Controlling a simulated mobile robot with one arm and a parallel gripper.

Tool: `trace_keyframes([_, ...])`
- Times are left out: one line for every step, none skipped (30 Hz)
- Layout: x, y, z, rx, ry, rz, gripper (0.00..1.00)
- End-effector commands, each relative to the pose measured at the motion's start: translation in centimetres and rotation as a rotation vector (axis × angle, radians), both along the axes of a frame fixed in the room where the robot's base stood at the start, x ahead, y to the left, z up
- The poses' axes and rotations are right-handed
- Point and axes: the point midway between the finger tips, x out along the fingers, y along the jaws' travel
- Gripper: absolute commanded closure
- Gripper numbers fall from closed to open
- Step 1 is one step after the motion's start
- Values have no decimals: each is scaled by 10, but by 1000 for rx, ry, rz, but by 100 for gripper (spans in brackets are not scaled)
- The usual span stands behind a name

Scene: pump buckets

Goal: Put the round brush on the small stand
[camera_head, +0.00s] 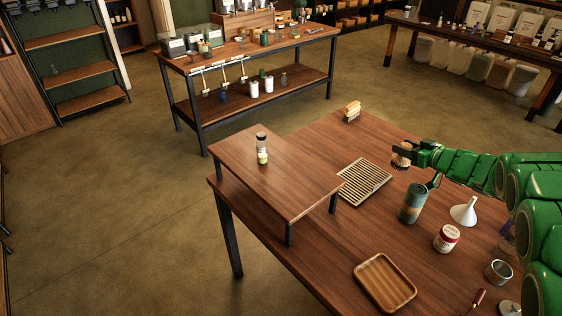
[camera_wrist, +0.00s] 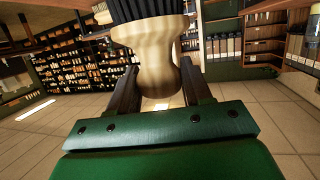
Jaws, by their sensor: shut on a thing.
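The round brush (camera_head: 401,158) has a pale wooden body and dark bristles, and my gripper (camera_head: 402,151) holds it above the table's right part. In the wrist view the brush (camera_wrist: 152,42) sits between the two dark fingers of my gripper (camera_wrist: 157,75), with its black bristles at the top edge of the picture. The small stand (camera_head: 290,197) is a low wooden platform on dark legs at the table's left end, left of my gripper and apart from it. A small jar with a dark cap (camera_head: 262,148) stands upright on it, toward the back.
A slatted tray (camera_head: 364,182) lies between the stand and my gripper. A green can (camera_head: 412,204), a white funnel (camera_head: 464,210), a red-and-white jar (camera_head: 446,238) and a metal cup (camera_head: 499,272) stand at right. A wooden tray (camera_head: 385,283) lies in front. Another brush (camera_head: 352,111) is at the back.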

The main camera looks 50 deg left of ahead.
Motion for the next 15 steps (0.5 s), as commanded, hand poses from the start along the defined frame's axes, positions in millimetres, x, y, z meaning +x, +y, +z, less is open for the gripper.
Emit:
trace_keyframes([-13,7,6,-2,-2,24,82])
trace_keyframes([-21,11,9,-1,-2,39,82])
trace_keyframes([-31,16,13,0,-1,60,82])
trace_keyframes([-39,20,16,1,-1,74,82])
trace_keyframes([-47,23,19,1,-2,88,82])
trace_keyframes([-57,27,23,0,-3,106,82])
trace_keyframes([-64,30,26,0,-4,119,82])
trace_keyframes([-72,33,29,-1,-4,134,82])
trace_keyframes([-84,37,32,-1,-2,154,82])
trace_keyframes([-92,40,34,-1,0,169,82])
trace_keyframes([-100,42,36,-2,1,183,82])
trace_keyframes([-110,45,40,-3,0,200,82])
trace_keyframes([-118,47,43,-4,-2,213,82])
trace_keyframes([-125,49,46,-4,-3,226,82])
trace_keyframes([-136,52,51,-3,-3,245,82])
